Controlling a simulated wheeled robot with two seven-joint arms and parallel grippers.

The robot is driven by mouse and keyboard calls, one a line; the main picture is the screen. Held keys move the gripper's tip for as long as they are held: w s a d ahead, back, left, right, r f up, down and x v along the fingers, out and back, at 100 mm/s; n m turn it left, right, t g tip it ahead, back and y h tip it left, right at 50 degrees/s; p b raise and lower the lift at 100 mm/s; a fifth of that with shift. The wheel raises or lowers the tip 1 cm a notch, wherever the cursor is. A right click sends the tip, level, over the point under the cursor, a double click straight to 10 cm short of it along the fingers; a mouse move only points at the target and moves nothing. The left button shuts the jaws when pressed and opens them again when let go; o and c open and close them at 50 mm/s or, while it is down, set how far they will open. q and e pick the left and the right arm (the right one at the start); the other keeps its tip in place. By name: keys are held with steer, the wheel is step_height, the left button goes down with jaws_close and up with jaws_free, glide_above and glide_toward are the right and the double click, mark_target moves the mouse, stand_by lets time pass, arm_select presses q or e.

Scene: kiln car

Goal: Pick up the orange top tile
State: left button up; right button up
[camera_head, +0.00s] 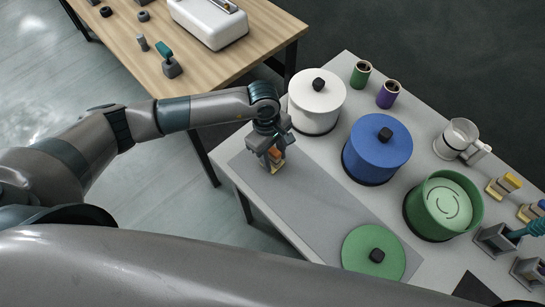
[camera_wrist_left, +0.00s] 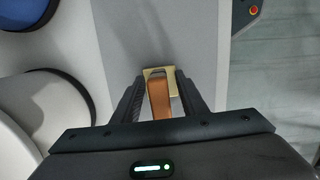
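The orange tile (camera_head: 275,153) is at the near left end of the grey table, with a yellow piece (camera_head: 277,168) beneath it. In the left wrist view the orange tile (camera_wrist_left: 160,98) lies between the fingers, and the pale yellow piece (camera_wrist_left: 162,71) shows just past it. My left gripper (camera_head: 271,163) points down around the tile. Its fingers (camera_wrist_left: 161,92) are apart, with a narrow gap seeming to show beside the tile; contact is hard to tell. The gripper partly hides the tile in the head view. My right gripper is not in view.
On the grey table (camera_head: 313,206) stand a white lidded pot (camera_head: 316,98), a blue one (camera_head: 378,150), a green tub (camera_head: 446,205) and a green lid (camera_head: 373,252). A glass jug (camera_head: 456,138) and small tile stacks (camera_head: 503,186) are farther right. A wooden table (camera_head: 190,62) is at upper left.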

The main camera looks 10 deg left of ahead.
arm_select(q)
jaws_close()
steer(key=shift+r, duration=0.15)
